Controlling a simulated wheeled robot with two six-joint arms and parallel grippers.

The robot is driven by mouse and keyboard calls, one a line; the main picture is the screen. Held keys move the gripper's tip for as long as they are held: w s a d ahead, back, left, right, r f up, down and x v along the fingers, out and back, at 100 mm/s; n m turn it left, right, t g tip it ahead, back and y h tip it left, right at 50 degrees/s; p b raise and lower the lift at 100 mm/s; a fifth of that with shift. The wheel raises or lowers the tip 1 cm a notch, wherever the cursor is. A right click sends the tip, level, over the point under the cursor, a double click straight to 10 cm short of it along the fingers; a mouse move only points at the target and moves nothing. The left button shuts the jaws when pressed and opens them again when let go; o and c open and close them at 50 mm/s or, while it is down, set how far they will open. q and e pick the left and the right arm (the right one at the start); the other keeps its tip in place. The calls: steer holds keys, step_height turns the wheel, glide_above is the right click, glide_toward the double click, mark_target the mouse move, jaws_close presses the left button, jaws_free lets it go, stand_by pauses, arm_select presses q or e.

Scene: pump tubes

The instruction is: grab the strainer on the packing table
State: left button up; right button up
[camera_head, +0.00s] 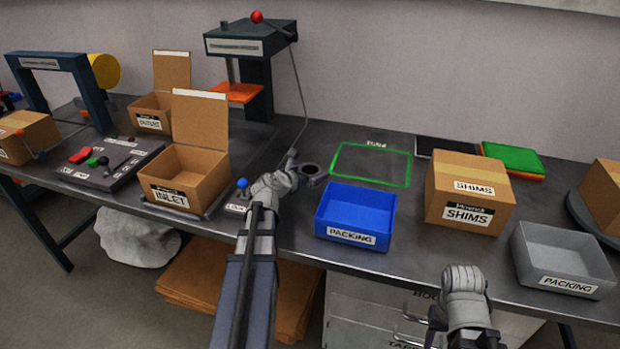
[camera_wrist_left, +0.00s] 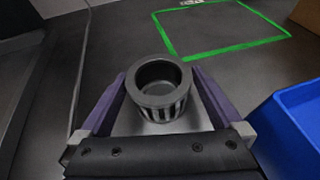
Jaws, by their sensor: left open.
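The strainer (camera_wrist_left: 160,105), a dark grey slotted cylinder with a round open top, stands upright on the packing table (camera_head: 285,235). It also shows in the head view as a dark ring (camera_head: 310,169). My left gripper (camera_wrist_left: 160,82) is open, with one purple finger on each side of the strainer. I cannot tell whether either finger touches it. In the head view my left gripper (camera_head: 308,178) is low over the table, left of the blue bin. My right gripper (camera_head: 465,283) is near the front edge; its fingers are hidden.
A blue packing bin (camera_head: 352,235) stands right of the strainer, close to my left gripper. A green outlined area (camera_head: 408,170) lies bare behind it. An inlet box (camera_head: 180,195) is left, a shims box (camera_head: 467,222) and grey bin (camera_head: 560,285) right. A press (camera_head: 255,80) stands behind.

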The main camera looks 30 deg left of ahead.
mark_target(314, 171)
arm_select(q)
steer(key=b+x, duration=0.1)
steer(key=x, duration=0.2)
steer(key=shift+w+a+f, duration=0.1)
steer(key=shift+w+f, duration=0.15)
steer(key=shift+w, duration=0.05)
steer(key=shift+s+r, duration=0.1)
steer(key=shift+c, duration=0.5)
steer(key=c, duration=1.2)
